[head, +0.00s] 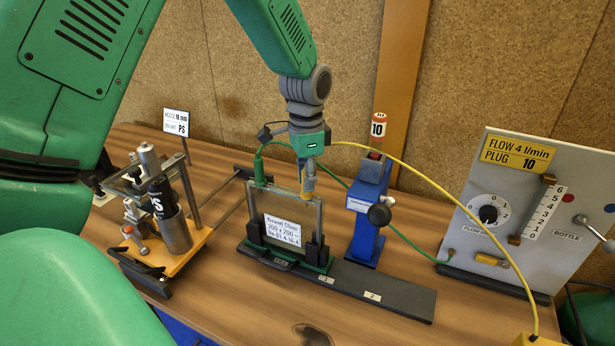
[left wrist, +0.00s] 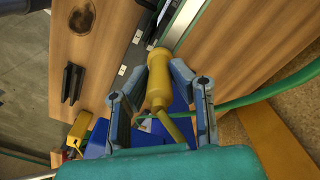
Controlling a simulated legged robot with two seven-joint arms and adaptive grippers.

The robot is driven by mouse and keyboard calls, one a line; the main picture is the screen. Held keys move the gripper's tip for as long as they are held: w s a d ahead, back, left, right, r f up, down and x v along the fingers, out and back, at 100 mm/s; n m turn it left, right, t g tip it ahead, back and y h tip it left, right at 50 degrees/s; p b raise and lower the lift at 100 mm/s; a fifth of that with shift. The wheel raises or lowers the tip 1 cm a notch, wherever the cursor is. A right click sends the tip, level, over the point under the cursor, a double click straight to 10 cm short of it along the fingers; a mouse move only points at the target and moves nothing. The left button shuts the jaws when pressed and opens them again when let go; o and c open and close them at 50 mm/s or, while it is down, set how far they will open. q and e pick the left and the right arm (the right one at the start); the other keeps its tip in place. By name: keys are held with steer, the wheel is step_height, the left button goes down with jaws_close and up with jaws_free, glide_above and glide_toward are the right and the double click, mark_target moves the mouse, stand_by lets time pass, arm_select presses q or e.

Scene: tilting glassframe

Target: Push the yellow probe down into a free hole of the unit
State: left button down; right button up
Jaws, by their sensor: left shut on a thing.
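The unit (head: 289,228) is an upright clear glass pane in a grey frame with a white label, clamped in a dark green foot on a long dark base. My left gripper (head: 308,172) is above the right part of its top edge, shut on the yellow probe (head: 307,187). The probe also shows between the fingers in the left wrist view (left wrist: 158,85), its tip pointing at the frame edge. I cannot tell whether the tip is in a hole. A green probe (head: 259,168) stands at the unit's top left corner. My right gripper is not in view.
A blue stand (head: 366,222) with a black knob is close right of the unit. A grey flow panel (head: 530,215) stands at the right. An orange-based fixture (head: 165,250) is at the left. The yellow cable (head: 450,190) arcs right from my left gripper.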

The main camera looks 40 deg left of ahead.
arm_select(q)
steer(key=c, duration=1.3)
jaws_free()
steer(key=shift+f, duration=0.1)
steer(key=shift+r, duration=0.2)
step_height(320, 180, up, 10)
steer(key=shift+w+r, duration=0.1)
steer(key=shift+a+r, duration=0.1)
steer(key=shift+r, duration=0.55)
